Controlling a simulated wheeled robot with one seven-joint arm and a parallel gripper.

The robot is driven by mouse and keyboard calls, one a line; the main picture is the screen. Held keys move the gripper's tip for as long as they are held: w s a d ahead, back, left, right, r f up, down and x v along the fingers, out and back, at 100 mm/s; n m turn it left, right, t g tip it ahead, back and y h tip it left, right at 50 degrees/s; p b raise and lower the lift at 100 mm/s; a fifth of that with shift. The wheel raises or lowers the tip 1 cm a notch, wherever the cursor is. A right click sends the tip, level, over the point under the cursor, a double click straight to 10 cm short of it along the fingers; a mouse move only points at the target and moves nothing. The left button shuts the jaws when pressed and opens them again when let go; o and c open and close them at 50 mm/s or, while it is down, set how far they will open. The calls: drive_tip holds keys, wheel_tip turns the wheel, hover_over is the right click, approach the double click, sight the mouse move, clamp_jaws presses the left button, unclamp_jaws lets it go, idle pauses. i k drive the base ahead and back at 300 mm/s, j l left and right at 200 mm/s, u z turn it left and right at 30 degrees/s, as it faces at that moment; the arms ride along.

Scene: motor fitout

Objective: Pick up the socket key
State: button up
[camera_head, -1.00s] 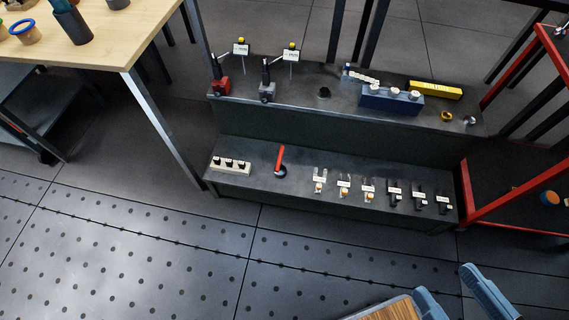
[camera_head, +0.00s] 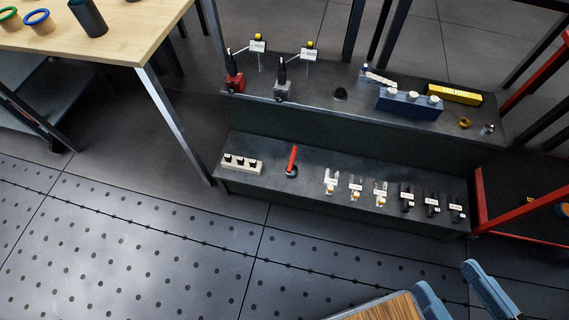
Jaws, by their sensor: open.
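A piece with a red upright handle (camera_head: 293,156) and a dark round foot stands on the lower step of the dark bench in the head view. It may be the socket key, but I cannot tell for sure at this size. My gripper (camera_head: 446,276) shows as two blue fingers at the bottom right edge. The fingers are apart with nothing between them. In the picture it is below and right of the red-handled piece, clear of the bench.
The dark stepped bench (camera_head: 300,207) carries a blue block (camera_head: 408,105), a yellow case (camera_head: 453,93), two lever stands and several small labelled parts. A wooden table (camera_head: 140,35) stands at left, a red-framed rack (camera_head: 530,119) at right. A wood-grained panel (camera_head: 385,309) lies beside my gripper. Open floor lies in front.

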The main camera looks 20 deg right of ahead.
sight(290, 170)
drive_tip(key=i+j+u, duration=0.3)
drive_tip(key=i, duration=0.15)
drive_tip(key=i+j+z, duration=0.2)
drive_tip(key=i+j, duration=0.25)
drive_tip(key=i, duration=0.1)
